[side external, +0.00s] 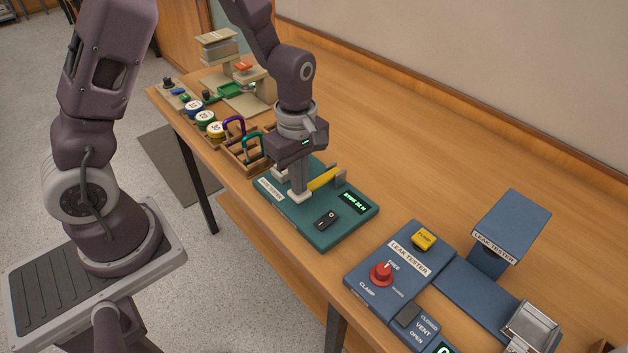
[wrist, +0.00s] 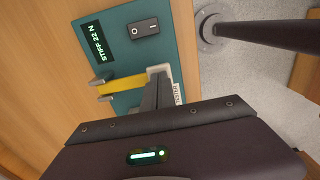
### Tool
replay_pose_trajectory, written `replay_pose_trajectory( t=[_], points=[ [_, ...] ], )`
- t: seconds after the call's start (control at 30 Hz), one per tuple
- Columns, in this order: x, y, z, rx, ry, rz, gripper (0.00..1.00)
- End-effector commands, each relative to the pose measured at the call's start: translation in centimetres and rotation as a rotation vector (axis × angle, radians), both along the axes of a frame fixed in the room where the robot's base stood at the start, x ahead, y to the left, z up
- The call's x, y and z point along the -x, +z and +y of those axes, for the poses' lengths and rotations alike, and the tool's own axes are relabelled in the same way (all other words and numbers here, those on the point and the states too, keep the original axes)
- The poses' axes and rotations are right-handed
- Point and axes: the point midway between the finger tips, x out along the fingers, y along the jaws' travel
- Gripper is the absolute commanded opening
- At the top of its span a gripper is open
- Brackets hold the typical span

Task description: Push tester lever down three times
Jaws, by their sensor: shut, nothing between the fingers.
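The tester is a teal base (side external: 318,238) on the wooden bench, with a yellow lever (side external: 322,179) between grey uprights. Its display (side external: 357,202) glows green and appears to read "STIFF 22 N" in the wrist view (wrist: 92,41). A black rocker switch (side external: 326,219) sits on the base. My gripper (side external: 299,193) is shut and empty, pointing down at the lever's left end. In the wrist view my fingers (wrist: 158,88) are at the end of the yellow lever (wrist: 122,83). I cannot tell whether they touch it; the fingers hide that end.
A blue leak tester (side external: 375,262) with a red knob and yellow button stands to the right. The bench's back is clear.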

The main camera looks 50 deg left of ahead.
Motion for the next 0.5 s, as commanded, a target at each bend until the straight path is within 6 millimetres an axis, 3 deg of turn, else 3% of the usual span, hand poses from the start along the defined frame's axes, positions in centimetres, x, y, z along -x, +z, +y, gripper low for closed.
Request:
replay_pose_trajectory(
  t=[0.17, 0.5],
  points=[
    [0.03, -1.02, 0.03, 0.0, 0.002, 0.001, 0.0],
    [-0.01, -1.17, 0.05, -0.001, 0.002, -0.001, 0.0]
  ],
)
